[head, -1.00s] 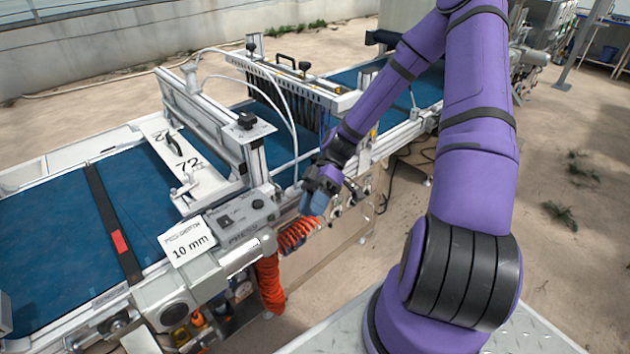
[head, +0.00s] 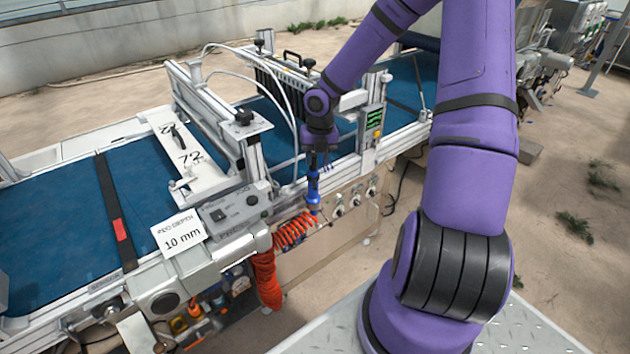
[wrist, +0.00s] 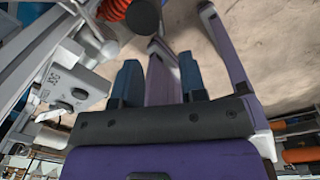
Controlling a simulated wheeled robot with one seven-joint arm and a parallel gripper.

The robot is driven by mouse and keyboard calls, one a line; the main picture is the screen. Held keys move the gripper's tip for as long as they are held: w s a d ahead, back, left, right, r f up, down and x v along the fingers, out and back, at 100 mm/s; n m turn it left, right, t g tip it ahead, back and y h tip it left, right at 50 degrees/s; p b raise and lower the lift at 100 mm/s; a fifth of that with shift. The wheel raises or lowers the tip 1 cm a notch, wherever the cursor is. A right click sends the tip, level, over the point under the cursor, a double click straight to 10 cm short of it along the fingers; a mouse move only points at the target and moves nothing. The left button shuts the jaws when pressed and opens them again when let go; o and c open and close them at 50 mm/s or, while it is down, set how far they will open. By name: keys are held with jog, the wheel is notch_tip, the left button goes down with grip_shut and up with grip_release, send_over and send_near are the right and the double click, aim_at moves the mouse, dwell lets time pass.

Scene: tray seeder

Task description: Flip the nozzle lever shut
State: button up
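My gripper (head: 313,192) points downward in front of the machine's side, with its blue fingers close to the end of the red coiled hose (head: 295,231). Several small valve-like fittings (head: 355,200) sit on the side panel right of the gripper. I cannot tell which part is the nozzle lever, or its position. A dark round-ended cylinder (wrist: 143,15) shows at the top of the wrist view, beyond the fingers.
The control box (head: 238,212) and a "10 mm" sign (head: 181,238) stand left of the gripper. The blue conveyor belt (head: 60,220) runs behind, under a metal gantry. A green display (head: 376,118) stands at right.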

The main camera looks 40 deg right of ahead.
aim_at(315, 184)
jog(key=f, duration=0.8)
jog(key=shift+w+a+f, duration=0.1)
jog(key=shift+a+f, duration=0.15)
